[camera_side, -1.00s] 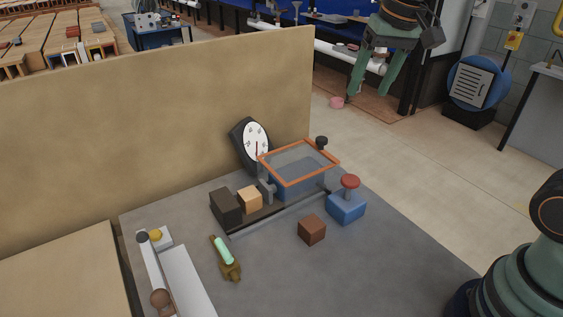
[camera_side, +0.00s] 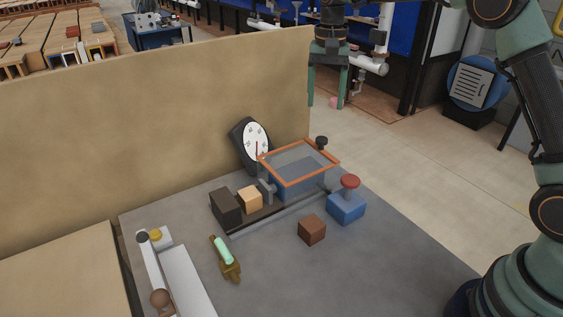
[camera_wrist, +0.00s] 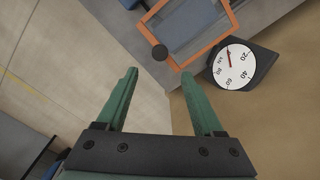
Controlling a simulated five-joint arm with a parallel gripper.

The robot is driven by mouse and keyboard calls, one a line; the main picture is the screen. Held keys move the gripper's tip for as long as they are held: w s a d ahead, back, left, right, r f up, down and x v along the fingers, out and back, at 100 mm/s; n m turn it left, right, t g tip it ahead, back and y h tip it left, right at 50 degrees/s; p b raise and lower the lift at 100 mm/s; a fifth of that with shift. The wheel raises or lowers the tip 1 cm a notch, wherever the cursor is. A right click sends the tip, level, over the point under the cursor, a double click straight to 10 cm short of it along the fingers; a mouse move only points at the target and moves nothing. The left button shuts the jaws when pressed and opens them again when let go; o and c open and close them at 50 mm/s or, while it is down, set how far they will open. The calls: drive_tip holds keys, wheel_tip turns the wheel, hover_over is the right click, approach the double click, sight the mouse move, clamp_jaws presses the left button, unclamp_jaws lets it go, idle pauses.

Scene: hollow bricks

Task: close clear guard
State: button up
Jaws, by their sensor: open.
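The clear guard (camera_side: 299,160) is a see-through panel in an orange frame, lying over a blue block at the back of the grey bench. A dark round knob (camera_side: 321,142) stands at its back right corner. In the wrist view the guard's orange frame (camera_wrist: 223,47) shows at the top, with its dark knob (camera_wrist: 159,53) at the near corner. My gripper (camera_side: 325,106) is open and empty, pointing down, above and behind the guard and apart from it. In the wrist view its two green fingers (camera_wrist: 159,72) are spread, with nothing between them.
A dial gauge (camera_side: 252,142) stands left of the guard. A blue box with a red button (camera_side: 346,202) is to its right. A brown cube (camera_side: 312,230), a dark block (camera_side: 226,207) and a tan cube (camera_side: 249,199) are on the bench. A tan wall (camera_side: 150,120) runs behind.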

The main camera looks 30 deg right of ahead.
sight(322, 138)
wheel_tip(322, 138, down, 10)
drive_tip(key=shift+f, duration=0.1)
idle(0.4)
clamp_jaws()
idle(1.2)
